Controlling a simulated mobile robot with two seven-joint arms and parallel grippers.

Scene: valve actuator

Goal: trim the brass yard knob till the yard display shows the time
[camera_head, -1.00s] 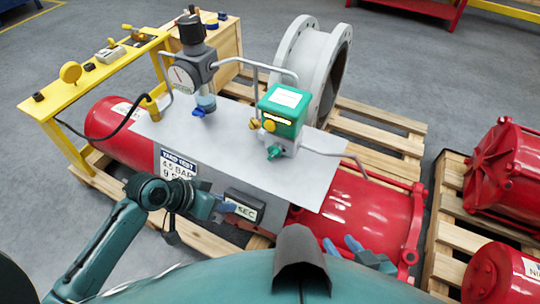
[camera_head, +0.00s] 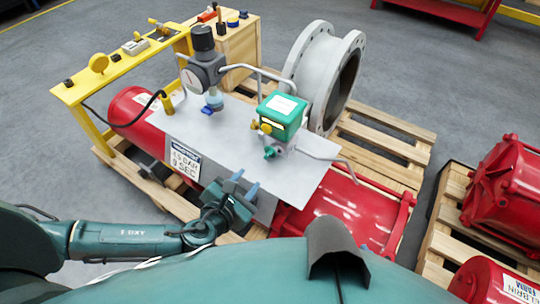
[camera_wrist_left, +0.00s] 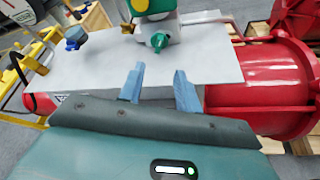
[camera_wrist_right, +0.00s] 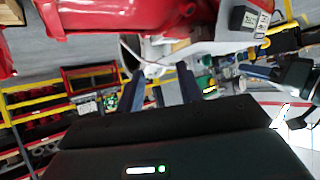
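A small brass knob (camera_head: 254,125) sits on the left side of the green-topped valve actuator (camera_head: 283,117); it also shows in the left wrist view (camera_wrist_left: 127,28). A teal knob (camera_head: 270,152) is on the actuator's front. My left gripper (camera_head: 245,183) is open and empty at the plate's front edge, below and in front of these knobs. A dark display box with a pale screen (camera_wrist_right: 246,20) shows in the right wrist view; I cannot read it. In the head view my left gripper hides it. My right gripper (camera_wrist_right: 161,88) is open and empty, outside the head view.
A grey plate (camera_head: 225,145) lies over the red cylinder (camera_head: 330,210). A gauge with a black-topped regulator (camera_head: 203,65) and blue knob stands behind left. A sign (camera_head: 185,160) reads 4.5 BAR, 9 SEC. Pipes (camera_head: 320,157) run right of the actuator.

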